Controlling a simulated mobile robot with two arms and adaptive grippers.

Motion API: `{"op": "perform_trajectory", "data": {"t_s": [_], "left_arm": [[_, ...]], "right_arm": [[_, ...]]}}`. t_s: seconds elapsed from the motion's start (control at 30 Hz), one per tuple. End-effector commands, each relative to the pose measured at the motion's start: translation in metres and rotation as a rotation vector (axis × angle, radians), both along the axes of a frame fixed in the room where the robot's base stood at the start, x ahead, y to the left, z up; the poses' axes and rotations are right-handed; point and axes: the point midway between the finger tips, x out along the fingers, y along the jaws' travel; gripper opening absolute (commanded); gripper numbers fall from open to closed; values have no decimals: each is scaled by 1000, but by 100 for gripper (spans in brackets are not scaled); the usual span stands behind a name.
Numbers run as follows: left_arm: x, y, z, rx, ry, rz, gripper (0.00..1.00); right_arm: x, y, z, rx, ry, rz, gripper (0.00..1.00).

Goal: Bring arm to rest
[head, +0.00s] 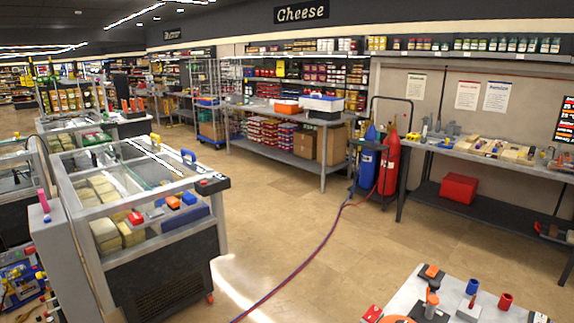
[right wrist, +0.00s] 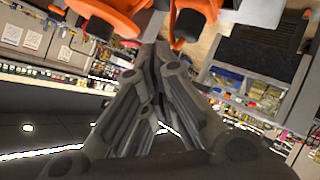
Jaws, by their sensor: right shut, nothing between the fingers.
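My right gripper (right wrist: 158,52) shows in the right wrist view, its dark grey fingers drawn together with nothing between them. Orange parts with dark ends (right wrist: 118,18) lie just beyond the fingertips at the top of that view; I cannot tell whether the fingers touch them. That view is turned over, with the ceiling lights low in the picture. Neither of my grippers shows in the head view. My left gripper is in no view.
A grey table (head: 402,297) with orange-and-black tools (head: 432,274) stands at the head view's lower right. A glass-topped display case (head: 130,180) stands at left. Red and blue gas cylinders (head: 389,163) stand by a workbench (head: 460,150). A hose (head: 318,252) crosses the otherwise open floor.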

Motion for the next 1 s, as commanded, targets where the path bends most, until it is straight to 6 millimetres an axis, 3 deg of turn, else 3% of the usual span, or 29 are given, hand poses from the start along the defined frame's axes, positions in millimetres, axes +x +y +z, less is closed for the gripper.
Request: {"op": "perform_trajectory", "data": {"t_s": [0.1,0.2,0.47,0.77,1.0], "left_arm": [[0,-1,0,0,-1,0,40],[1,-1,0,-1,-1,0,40],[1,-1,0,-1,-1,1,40],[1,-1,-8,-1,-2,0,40],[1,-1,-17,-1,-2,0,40]], "right_arm": [[-55,-14,-44,139,235,-114,0],[-97,-20,-68,224,398,-194,0],[-197,-23,-99,368,737,-356,0],[-181,-20,-183,357,769,-360,0],[-183,-19,-280,346,805,-361,0]]}}
